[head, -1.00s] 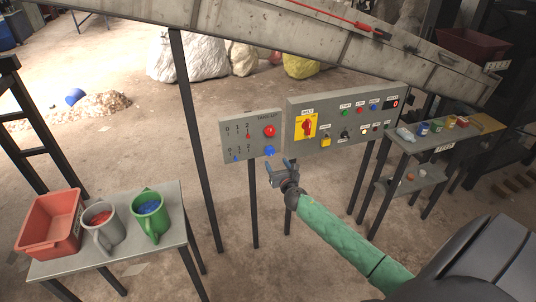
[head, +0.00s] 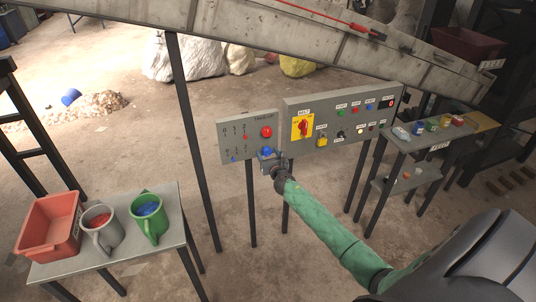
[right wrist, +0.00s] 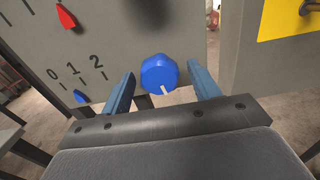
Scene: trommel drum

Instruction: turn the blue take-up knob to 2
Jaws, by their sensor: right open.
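The blue take-up knob (head: 267,151) sits on the grey take-up panel (head: 225,136), below a red knob (head: 266,132). In the right wrist view the blue knob (right wrist: 159,74) has a white mark pointing down and slightly right. A blue pointer (right wrist: 80,97) lies under the lower 0-1-2 scale, near the 0 and 1 end; its exact reading is hard to tell. My right gripper (head: 271,161) is open in front of the blue knob. Its fingers (right wrist: 160,92) stand on either side of the knob, with gaps showing. My left gripper is out of view.
A red pointer (right wrist: 66,17) belongs to the upper scale. A control box with a yellow switch plate (head: 303,126) is right of the panel. A table (head: 170,232) at left holds a red bin and two mugs. A sloping beam (head: 270,32) crosses above.

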